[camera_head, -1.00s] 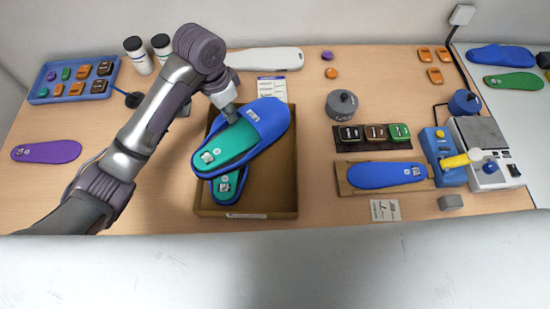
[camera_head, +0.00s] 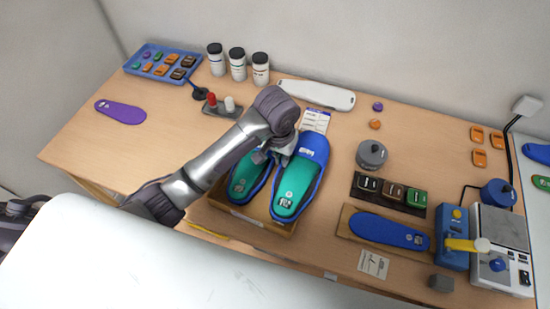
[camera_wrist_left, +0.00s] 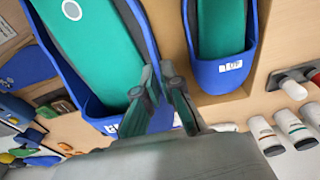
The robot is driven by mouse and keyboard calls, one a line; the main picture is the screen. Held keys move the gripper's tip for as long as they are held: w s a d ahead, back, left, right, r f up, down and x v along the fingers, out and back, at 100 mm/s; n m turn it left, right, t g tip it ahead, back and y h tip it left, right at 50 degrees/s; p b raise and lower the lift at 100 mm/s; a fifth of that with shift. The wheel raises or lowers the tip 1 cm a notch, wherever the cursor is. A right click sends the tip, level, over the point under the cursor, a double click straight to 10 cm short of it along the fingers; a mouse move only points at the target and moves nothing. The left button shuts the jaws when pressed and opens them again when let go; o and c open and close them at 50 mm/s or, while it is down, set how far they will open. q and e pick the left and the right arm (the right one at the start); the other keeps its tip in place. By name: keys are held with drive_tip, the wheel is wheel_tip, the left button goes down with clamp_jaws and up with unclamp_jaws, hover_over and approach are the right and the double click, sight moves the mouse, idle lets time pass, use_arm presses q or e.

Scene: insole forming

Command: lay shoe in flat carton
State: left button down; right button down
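The shallow brown carton (camera_head: 252,222) stands near the table's front edge. One blue shoe with a teal insole (camera_head: 243,182) lies in its left part. A second such shoe (camera_head: 290,190) is at the right, side by side with it, its outer edge reaching over the carton's right side. My left gripper (camera_head: 280,152) is between the two shoes. In the left wrist view its fingers (camera_wrist_left: 160,72) are close together around the near side rim of the second shoe (camera_wrist_left: 90,45). The first shoe (camera_wrist_left: 222,40) is apart from the fingers there. The second shoe's underside is hidden. My right gripper is out of view.
Behind the carton are a white long piece (camera_head: 315,95), a paper card (camera_head: 315,121) and white bottles (camera_head: 237,65). A grey weight (camera_head: 371,154), a stamp rack (camera_head: 390,192) and a blue insole on a board (camera_head: 385,231) stand right. The table's left is mostly clear.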

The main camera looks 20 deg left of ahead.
use_arm(q)
drive_tip(key=w+a+f, duration=0.1)
drive_tip(key=f, duration=0.1)
drive_tip(key=w+a+f+p, duration=0.1)
drive_tip(key=f, duration=0.1)
drive_tip(key=w+a+f+p, duration=0.1)
drive_tip(key=f, duration=0.1)
drive_tip(key=shift+w+f, duration=0.2)
drive_tip(key=shift+w, duration=0.05)
drive_tip(key=shift+f, duration=0.15)
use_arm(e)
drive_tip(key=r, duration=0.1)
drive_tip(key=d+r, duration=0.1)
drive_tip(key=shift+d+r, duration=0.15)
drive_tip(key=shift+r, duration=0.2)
use_arm(q)
drive_tip(key=shift+f, duration=0.1)
drive_tip(key=shift+f, duration=0.5)
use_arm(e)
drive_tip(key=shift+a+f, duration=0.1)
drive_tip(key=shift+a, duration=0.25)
use_arm(q)
drive_tip(key=c, duration=1.6)
unclamp_jaws()
drive_tip(key=shift+c, duration=0.2)
drive_tip(key=shift+o, duration=0.2)
